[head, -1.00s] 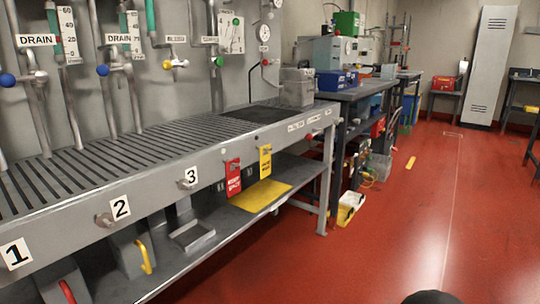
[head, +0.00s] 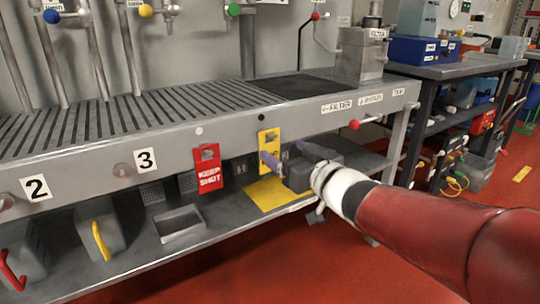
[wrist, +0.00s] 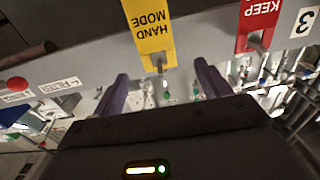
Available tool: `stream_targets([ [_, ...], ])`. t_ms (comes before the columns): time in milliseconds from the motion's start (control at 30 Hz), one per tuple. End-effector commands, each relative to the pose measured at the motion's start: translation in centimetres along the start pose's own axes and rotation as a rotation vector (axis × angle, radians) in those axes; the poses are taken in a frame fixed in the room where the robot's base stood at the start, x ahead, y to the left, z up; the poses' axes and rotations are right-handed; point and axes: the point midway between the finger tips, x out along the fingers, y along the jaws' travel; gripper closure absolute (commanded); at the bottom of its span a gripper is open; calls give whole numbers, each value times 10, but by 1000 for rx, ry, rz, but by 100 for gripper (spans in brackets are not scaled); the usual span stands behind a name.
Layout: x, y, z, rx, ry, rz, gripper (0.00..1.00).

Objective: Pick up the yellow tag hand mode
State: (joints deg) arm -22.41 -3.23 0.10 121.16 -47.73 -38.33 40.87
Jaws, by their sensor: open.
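The yellow hand mode tag (head: 268,150) hangs on the front rail of the grey bench in the head view, its lower part partly hidden by my gripper. In the wrist view the yellow tag (wrist: 150,30) appears upside down, with "HAND MODE" readable, ahead of and between my fingers. My gripper (head: 285,155) is open, with its fingers pointing at the bench front. The purple fingers of my gripper (wrist: 160,90) are apart in the wrist view with nothing clearly held between them. I cannot tell whether a finger touches the tag.
A red "KEEP SHUT" tag (head: 208,170) hangs left of the yellow tag. A yellow mat (head: 262,197) lies on the lower shelf (head: 150,235) below. A red knob (head: 354,125) sticks out of the rail to the right. Red floor (head: 270,265) lies open in front.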

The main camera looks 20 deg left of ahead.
Motion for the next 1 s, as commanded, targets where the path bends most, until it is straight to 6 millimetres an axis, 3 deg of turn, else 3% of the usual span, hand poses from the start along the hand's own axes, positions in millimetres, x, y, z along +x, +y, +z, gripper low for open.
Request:
stream_targets([
  [400,56,3,4,0,-2,4,24],
  [733,62,4,3,-1,-1,6,24],
  [1000,62,4,3,-1,-1,6,59],
])
